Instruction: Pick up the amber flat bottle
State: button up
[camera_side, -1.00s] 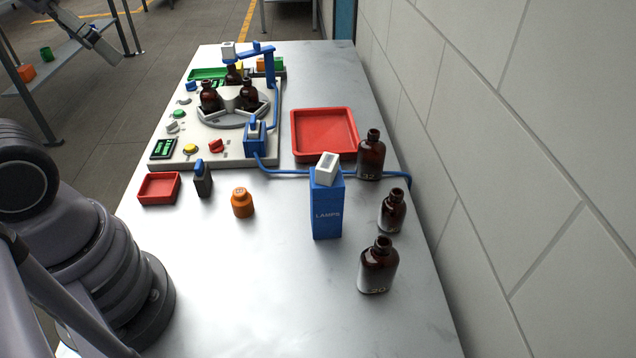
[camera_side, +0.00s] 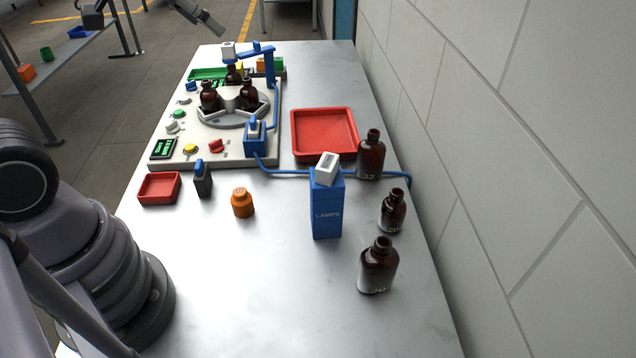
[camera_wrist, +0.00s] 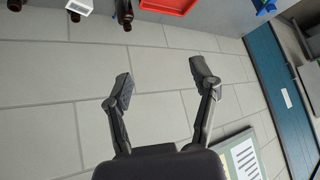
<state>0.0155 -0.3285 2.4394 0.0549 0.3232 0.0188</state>
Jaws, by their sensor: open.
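Three dark amber bottles stand upright along the right side of the table in the side view: a broad-shouldered one (camera_side: 377,268) at the front, a smaller one (camera_side: 392,212) behind it, and another broad one (camera_side: 371,156) beside the red tray. The two broad ones look flattest, but I cannot tell for certain which is the flat bottle. More amber bottles (camera_side: 209,97) stand on the turntable. My gripper (camera_wrist: 161,82) is open and empty, with the wall beyond its fingers in the wrist view. In the side view its end (camera_side: 212,24) is at the top, far from the bottles.
A blue lamps box (camera_side: 326,212) with a white block (camera_side: 327,168) on top stands left of the bottles. A large red tray (camera_side: 296,140), small red tray (camera_side: 146,200), orange bottle (camera_side: 242,203) and blue cable are nearby. The wall (camera_side: 520,150) borders the right. The front table is clear.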

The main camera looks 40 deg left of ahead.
jog(key=w+d+f+m+t+h, duration=0.1)
jog(key=w+d+f+t, duration=0.1)
jog(key=w+f, duration=0.55)
jog(key=w+d+f+m+t+h, duration=0.15)
jog(key=w+f, duration=0.35)
jog(key=w, duration=0.6)
jog(key=t+h, duration=0.2)
jog(key=t, duration=0.1)
send_near(369, 135)
notch_tip(369, 135, up, 5)
jog(key=w+a, duration=0.2)
jog(key=s+f+t+h, duration=0.2)
jog(key=s+f, duration=0.2)
jog(key=f, duration=0.3)
jog(key=shift+y, duration=0.25)
jog(key=x, duration=1.3)
jog(key=shift+w+d, duration=0.25)
jog(key=shift+d, duration=0.25)
jog(key=shift+c, duration=0.3)
grip_shut()
